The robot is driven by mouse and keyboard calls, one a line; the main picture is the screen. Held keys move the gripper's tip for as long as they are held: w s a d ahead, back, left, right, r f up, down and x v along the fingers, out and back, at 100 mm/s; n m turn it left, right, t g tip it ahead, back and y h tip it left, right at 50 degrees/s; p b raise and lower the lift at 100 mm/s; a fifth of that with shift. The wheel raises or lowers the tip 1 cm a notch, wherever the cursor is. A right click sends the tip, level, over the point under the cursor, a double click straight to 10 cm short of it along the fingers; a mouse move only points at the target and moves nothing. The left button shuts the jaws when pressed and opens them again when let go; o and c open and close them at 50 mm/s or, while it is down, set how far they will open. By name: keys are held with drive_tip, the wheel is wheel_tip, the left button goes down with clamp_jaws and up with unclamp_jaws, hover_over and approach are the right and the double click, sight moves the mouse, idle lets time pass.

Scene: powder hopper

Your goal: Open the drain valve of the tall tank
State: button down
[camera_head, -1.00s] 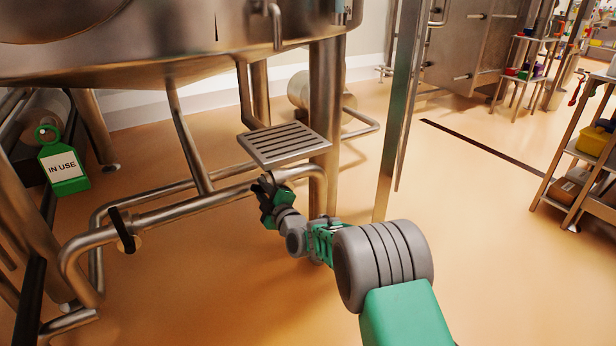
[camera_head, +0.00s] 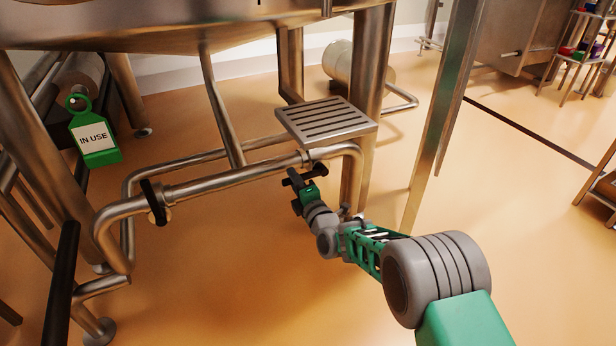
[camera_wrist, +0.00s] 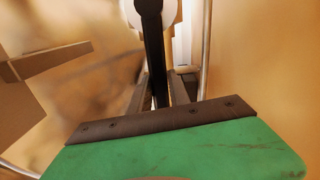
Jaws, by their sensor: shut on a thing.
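The steel tank (camera_head: 160,35) fills the top of the head view, with only its lower part and legs showing. A steel pipe (camera_head: 230,182) runs below it. My gripper (camera_head: 301,182) is just below the pipe's right part, near a flange. In the wrist view, a black bar-like valve handle (camera_wrist: 153,45) runs down between my gripper's dark fingers (camera_wrist: 160,92), which are shut on it. A round pale part sits behind the handle's top. The handle is mostly hidden by my gripper in the head view. Another black handle (camera_head: 155,202) crosses the pipe farther left.
A slatted steel step (camera_head: 325,119) stands just above and behind my gripper. A steel leg (camera_head: 371,100) and a slanted post (camera_head: 440,110) stand to the right. A green "IN USE" tag (camera_head: 94,140) hangs at left. Open floor (camera_head: 250,280) lies in front of the pipe.

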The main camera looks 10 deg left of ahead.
drive_tip(key=shift+s+f, duration=0.25)
drive_tip(key=shift+f, duration=0.85)
drive_tip(key=c, duration=1.5)
unclamp_jaws()
drive_tip(key=shift+w+f, duration=0.1)
drive_tip(key=shift+f, duration=0.05)
drive_tip(key=shift+o, duration=1.1)
drive_tip(key=shift+r, duration=0.2)
drive_tip(key=shift+r, duration=0.25)
drive_tip(key=shift+s+d, duration=0.2)
drive_tip(key=shift+d, duration=0.05)
drive_tip(key=p+v, duration=0.2)
drive_tip(key=v, duration=0.5)
drive_tip(key=shift+r, duration=0.15)
